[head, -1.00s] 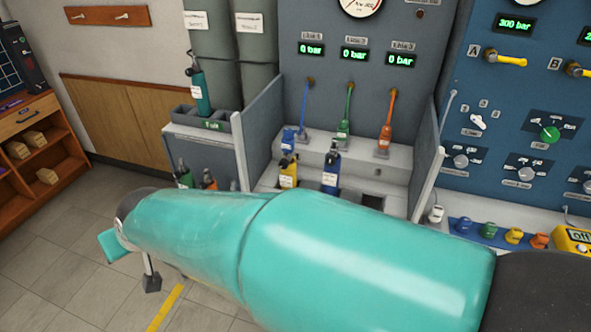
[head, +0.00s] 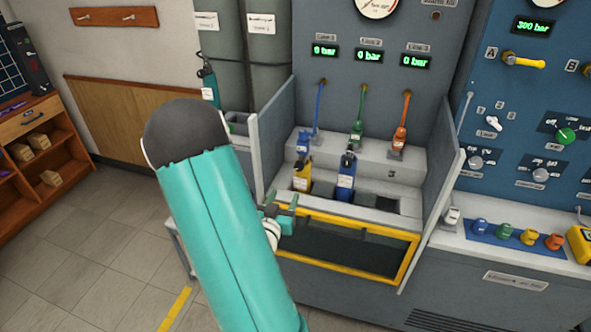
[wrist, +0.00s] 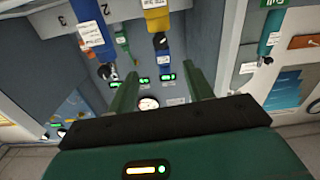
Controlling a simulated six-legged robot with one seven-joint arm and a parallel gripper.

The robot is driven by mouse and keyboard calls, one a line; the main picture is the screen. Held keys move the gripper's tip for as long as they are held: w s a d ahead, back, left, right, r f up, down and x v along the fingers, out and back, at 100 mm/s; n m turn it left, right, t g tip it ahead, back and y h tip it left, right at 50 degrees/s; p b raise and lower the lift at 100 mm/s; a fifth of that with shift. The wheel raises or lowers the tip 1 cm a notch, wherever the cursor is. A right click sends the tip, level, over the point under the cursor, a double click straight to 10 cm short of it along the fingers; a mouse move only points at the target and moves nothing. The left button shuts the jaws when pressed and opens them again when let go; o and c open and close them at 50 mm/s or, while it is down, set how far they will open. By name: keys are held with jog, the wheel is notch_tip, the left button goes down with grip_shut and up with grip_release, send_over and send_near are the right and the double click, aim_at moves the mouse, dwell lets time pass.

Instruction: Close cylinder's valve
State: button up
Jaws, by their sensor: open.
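A yellow cylinder (head: 302,177) and a blue cylinder (head: 346,184) stand side by side in the bench recess, tags on both. A teal cylinder (head: 208,88) stands further left, partly hidden behind my arm. Which cylinder the task means is not clear. My gripper (head: 290,212) is at the left front of the bench, below the yellow cylinder in the picture. In the upside-down wrist view, its two green fingers (wrist: 163,85) are apart with nothing between them. The blue cylinder (wrist: 88,25), yellow cylinder (wrist: 155,17) and teal cylinder (wrist: 270,32) show there, apart from the fingers.
Blue, green and orange hoses (head: 404,115) hang behind the cylinders, under displays reading 0 bar (head: 369,56). Grey side panels (head: 433,188) bound the recess. A yellow-framed opening (head: 340,250) is in front. A blue control panel (head: 540,110) is right. The floor at left is clear.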

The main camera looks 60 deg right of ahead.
aim_at(298, 168)
jog(key=d, duration=0.4)
jog(key=w+d, duration=0.1)
jog(key=d, duration=0.4)
jog(key=w+d, duration=0.1)
jog(key=d, duration=0.3)
jog(key=shift+w+d, duration=0.1)
jog(key=shift+d, duration=0.25)
jog(key=c, duration=1)
